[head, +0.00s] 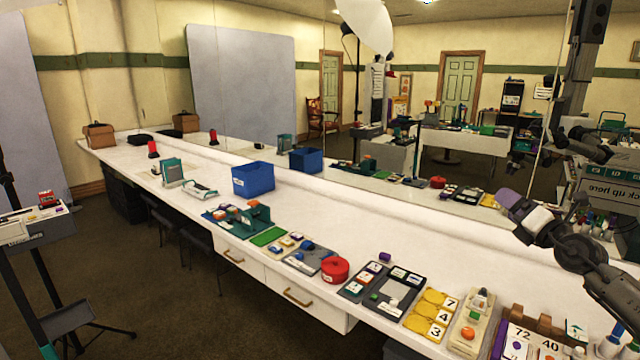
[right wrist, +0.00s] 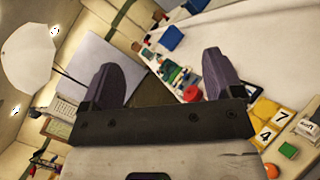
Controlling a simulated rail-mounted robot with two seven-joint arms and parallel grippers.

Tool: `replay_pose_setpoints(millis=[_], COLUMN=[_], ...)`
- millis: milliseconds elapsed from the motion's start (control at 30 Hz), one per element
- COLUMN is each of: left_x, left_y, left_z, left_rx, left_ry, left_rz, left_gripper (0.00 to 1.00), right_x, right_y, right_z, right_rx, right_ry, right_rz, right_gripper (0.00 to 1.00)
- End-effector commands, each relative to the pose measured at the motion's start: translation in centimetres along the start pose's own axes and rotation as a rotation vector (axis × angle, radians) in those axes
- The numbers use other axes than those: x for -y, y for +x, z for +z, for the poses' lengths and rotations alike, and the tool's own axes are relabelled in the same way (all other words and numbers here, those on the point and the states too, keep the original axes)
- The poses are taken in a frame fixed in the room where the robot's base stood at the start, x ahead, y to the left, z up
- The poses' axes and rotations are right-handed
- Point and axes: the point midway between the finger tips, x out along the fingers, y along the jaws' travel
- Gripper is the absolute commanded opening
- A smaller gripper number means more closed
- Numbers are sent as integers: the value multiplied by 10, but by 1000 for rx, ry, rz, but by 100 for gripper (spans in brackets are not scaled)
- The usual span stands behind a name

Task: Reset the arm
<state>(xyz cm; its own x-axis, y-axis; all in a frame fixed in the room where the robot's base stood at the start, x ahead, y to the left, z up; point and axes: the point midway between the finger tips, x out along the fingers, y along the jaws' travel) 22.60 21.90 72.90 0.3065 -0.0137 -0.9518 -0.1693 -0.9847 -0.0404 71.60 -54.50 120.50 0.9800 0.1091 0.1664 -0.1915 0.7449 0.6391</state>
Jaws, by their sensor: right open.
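My right arm comes in from the right edge of the head view. Its gripper (head: 514,208), with purple-grey fingers, is raised over the right part of the long white table and points up and to the left. In the right wrist view the two fingers (right wrist: 160,82) stand wide apart with nothing between them. The gripper is open and touches nothing that I can see. My left gripper is not in view.
The white table (head: 330,211) carries a blue bin (head: 253,180), a red round container (head: 335,270), yellow number cards (head: 431,313) and several small trays along its front edge. A mirror lines its back. A stand (head: 40,229) is at far left.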

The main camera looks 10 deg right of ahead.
Motion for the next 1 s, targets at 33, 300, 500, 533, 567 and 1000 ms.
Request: replay_pose_setpoints(millis=[33, 300, 500, 533, 567, 1000], left_x=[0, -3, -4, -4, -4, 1], left_y=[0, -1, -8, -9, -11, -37], left_z=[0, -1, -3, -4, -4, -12], left_rx=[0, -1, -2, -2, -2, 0], left_ry=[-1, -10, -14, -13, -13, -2], left_rz=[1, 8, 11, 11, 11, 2], left_gripper=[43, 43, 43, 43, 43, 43], right_x=[-30, -156, -177, -176, -174, -158], right_y=[1, -30, -58, -63, -68, -191], right_z=[13, 65, 13, -5, -26, -285], right_rx=[99, 598, 764, 765, 759, 365], right_ry=[46, 478, 969, 1050, 1131, 1793], right_rz=[82, 361, 245, 194, 132, -618], right_gripper=[86, 86, 86, 86, 86, 86])
